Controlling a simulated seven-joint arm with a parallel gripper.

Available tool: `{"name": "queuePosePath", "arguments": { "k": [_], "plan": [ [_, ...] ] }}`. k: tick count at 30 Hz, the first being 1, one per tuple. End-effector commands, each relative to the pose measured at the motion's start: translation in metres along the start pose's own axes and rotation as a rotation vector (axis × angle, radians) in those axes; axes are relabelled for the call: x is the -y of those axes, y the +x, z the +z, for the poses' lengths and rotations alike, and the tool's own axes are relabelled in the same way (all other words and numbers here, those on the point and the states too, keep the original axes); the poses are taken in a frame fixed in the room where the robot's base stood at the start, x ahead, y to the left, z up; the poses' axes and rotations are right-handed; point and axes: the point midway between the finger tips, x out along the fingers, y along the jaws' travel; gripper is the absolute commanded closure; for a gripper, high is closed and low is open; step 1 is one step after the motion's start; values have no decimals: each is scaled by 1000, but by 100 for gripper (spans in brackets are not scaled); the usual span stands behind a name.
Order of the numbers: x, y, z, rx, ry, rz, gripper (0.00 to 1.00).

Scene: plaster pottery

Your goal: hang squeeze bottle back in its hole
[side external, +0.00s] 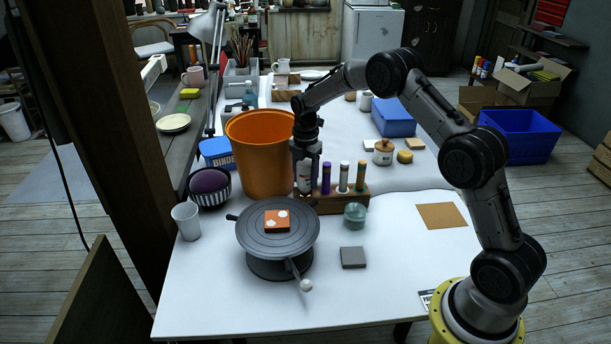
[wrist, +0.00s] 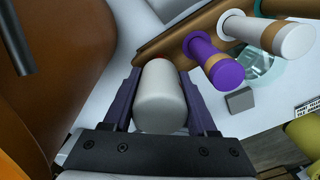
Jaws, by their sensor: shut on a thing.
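A white squeeze bottle (side external: 304,180) is held upright between the fingers of my gripper (side external: 304,160). In the wrist view the two fingers (wrist: 162,98) close on both sides of the white bottle (wrist: 160,100). The bottle is at the left end of the wooden rack (side external: 335,204), which also shows in the wrist view (wrist: 168,46). Its lower end meets the rack's outline in the side view. I cannot tell if the tip is inside a hole or just above it. The hole is hidden by the bottle.
A large orange bucket (side external: 258,150) is close at the left. A grey turntable (side external: 255,238) with a tile stands in front. A green jar (side external: 355,214) sits near the rack.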

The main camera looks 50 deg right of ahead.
Motion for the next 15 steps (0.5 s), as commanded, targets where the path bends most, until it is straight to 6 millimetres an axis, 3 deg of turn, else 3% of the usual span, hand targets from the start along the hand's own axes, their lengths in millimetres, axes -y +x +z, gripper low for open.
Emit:
{"name": "queuePosePath", "arguments": {
  "k": [15],
  "plan": [
    [0, 3, 0, 0, 0, 0, 58]
  ]
}}
